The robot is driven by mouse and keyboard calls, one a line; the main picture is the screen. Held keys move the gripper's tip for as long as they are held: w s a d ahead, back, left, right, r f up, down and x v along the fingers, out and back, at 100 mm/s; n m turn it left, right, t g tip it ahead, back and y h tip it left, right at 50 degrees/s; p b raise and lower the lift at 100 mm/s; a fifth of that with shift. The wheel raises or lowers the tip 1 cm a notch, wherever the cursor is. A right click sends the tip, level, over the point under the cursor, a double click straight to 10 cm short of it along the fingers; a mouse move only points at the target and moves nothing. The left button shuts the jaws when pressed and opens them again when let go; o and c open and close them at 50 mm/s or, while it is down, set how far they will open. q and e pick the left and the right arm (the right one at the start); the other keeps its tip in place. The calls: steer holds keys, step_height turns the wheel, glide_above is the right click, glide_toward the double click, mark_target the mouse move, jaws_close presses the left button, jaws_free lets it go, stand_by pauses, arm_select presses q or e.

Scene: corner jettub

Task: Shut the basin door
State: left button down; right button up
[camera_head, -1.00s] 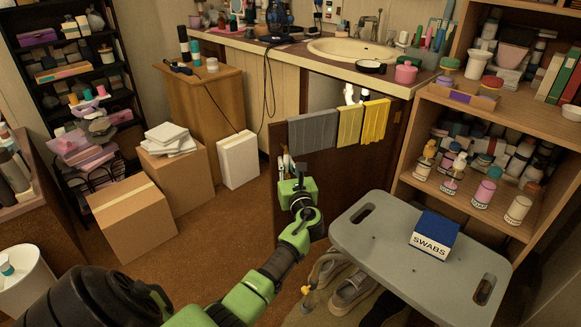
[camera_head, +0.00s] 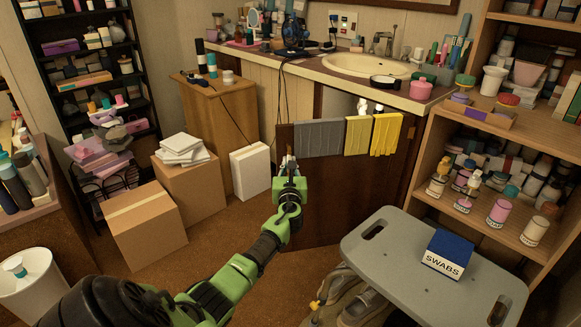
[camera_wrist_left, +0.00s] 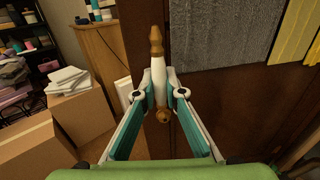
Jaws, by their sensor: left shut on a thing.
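The basin door (camera_head: 345,190) is a dark brown panel below the basin counter. It stands ajar, with part of the cabinet opening showing above and behind it. A grey towel (camera_head: 318,139) and two yellow cloths (camera_head: 386,134) hang over its top. Its upright handle (camera_wrist_left: 159,68), white with brass ends, is near the door's free left edge in the left wrist view. My left gripper (camera_head: 289,167) is shut on this handle, with its fingertips (camera_wrist_left: 160,88) on either side of the white grip. My right gripper is not in view.
A grey step stool (camera_head: 395,262) with a swabs box (camera_head: 447,254) stands in front of the door at right, with shoes (camera_head: 355,300) beneath. A wooden shelf (camera_head: 470,220) borders the right. A white box (camera_head: 250,172) and cardboard boxes (camera_head: 145,225) stand at left.

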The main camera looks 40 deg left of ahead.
arm_select(q)
steer(key=c, duration=2.4)
jaws_free()
steer(key=shift+o, duration=0.2)
steer(key=v, duration=1.2)
